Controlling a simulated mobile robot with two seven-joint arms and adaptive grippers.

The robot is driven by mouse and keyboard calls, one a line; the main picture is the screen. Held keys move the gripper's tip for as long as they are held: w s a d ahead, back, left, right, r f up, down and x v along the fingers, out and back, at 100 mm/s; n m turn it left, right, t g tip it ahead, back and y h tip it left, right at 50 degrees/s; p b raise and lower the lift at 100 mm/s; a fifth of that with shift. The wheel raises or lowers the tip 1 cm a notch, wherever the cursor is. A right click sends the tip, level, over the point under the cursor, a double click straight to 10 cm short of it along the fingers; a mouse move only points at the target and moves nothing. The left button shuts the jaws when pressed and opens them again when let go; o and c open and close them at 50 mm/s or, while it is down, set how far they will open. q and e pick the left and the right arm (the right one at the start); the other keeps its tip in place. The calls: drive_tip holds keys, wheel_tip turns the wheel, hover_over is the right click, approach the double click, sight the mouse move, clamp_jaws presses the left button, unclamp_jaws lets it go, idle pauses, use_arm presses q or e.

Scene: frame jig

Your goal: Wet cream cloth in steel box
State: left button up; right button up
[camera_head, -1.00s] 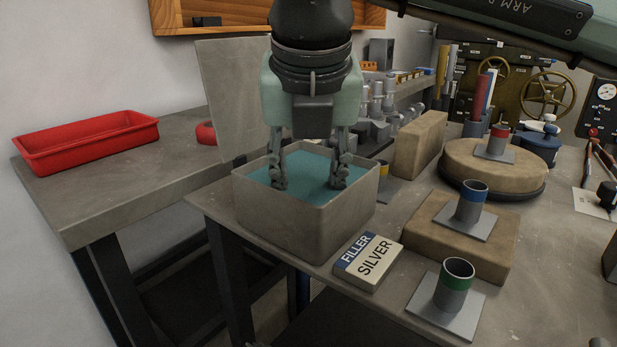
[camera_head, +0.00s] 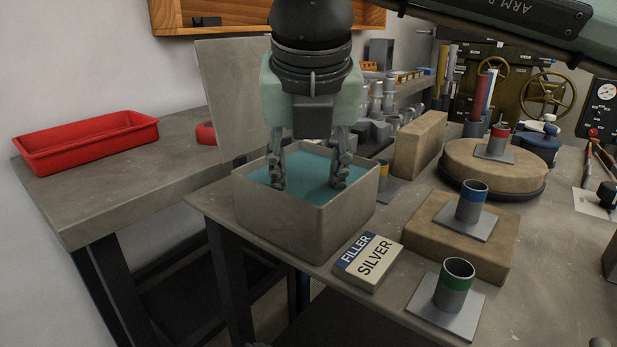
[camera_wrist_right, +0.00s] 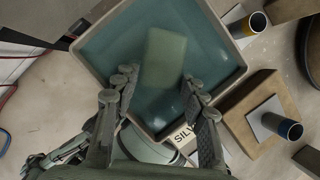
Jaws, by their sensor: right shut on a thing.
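The steel box (camera_head: 292,229) stands at the near left corner of the workbench, holding blue-green water. The cloth (camera_wrist_right: 163,60) lies under the water and looks pale green through it in the right wrist view; in the head view I cannot make it out. My right gripper (camera_head: 308,184) points straight down into the box, fingertips at the water. In the wrist view its fingers (camera_wrist_right: 158,88) stand on either side of the cloth's near end, shut on it. Exact contact under water is hard to see. My left gripper is not in view.
A "FILLER SILVER" block (camera_head: 368,262) lies just right of the box. Cups on square plates, one with a green band (camera_head: 454,288) and one with a blue band (camera_head: 470,205), stand farther right. A red tray (camera_head: 88,143) sits on the left table. A grey upright panel (camera_head: 230,98) stands behind the box.

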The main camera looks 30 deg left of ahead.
idle(0.4)
drive_tip(key=shift+r+p, duration=1.45)
drive_tip(key=shift+r, duration=2.05)
drive_tip(key=shift+r, duration=0.1)
wheel_tip(320, 180, up, 6)
drive_tip(key=p, duration=0.3)
